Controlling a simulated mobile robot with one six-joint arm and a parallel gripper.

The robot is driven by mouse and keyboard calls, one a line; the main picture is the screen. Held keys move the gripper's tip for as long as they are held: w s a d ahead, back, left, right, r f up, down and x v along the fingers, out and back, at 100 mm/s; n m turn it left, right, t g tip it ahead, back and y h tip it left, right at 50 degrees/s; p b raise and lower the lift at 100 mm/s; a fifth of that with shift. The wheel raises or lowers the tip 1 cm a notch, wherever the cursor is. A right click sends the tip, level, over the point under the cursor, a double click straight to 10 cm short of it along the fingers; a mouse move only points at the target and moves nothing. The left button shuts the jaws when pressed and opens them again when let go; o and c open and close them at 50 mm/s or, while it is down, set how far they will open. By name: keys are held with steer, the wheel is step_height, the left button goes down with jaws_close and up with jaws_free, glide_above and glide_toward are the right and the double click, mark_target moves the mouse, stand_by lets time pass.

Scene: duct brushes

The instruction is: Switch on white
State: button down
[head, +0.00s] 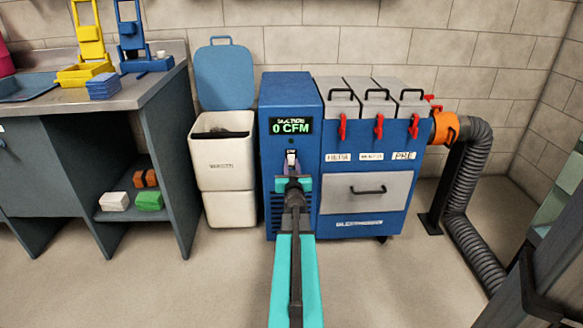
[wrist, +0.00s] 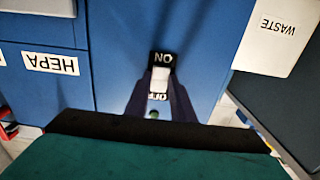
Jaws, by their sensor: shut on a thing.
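The white switch (head: 291,157) is on a dark plate on the front of the blue duct unit (head: 268,205), below a display (head: 290,127) reading 0 CFM. In the wrist view, the white switch (wrist: 160,78) sits between upside-down labels, ON above it and OFF below it. My gripper (head: 292,174) reaches up to the unit's front from below. In the wrist view, the dark fingers of my gripper (wrist: 161,92) close in on both sides of the switch, shut on it. I cannot tell which way the switch is tipped.
A white bin (head: 213,150) with a raised blue lid (head: 225,75) stands left of the unit. A workbench (head: 140,90) is further left. A black hose (head: 465,215) runs down at the right. The floor in front is clear.

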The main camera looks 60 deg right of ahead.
steer(key=shift+w+d+f+t+h+b, duration=0.1)
steer(key=shift+f+t+h+b, duration=0.3)
steer(key=shift+b, duration=1.5)
steer(key=shift+d+f+t+h+b, duration=0.15)
steer(key=shift+h+b, duration=0.45)
steer(key=shift+b, duration=1.25)
steer(key=shift+a+r+t+b, duration=0.15)
steer(key=shift+t+b, duration=0.1)
steer(key=shift+b, duration=0.25)
steer(key=shift+r, duration=0.1)
steer(key=c, duration=1.5)
jaws_free()
steer(key=p+v, duration=1)
steer(key=v, duration=0.3)
steer(key=shift+a+f, duration=0.25)
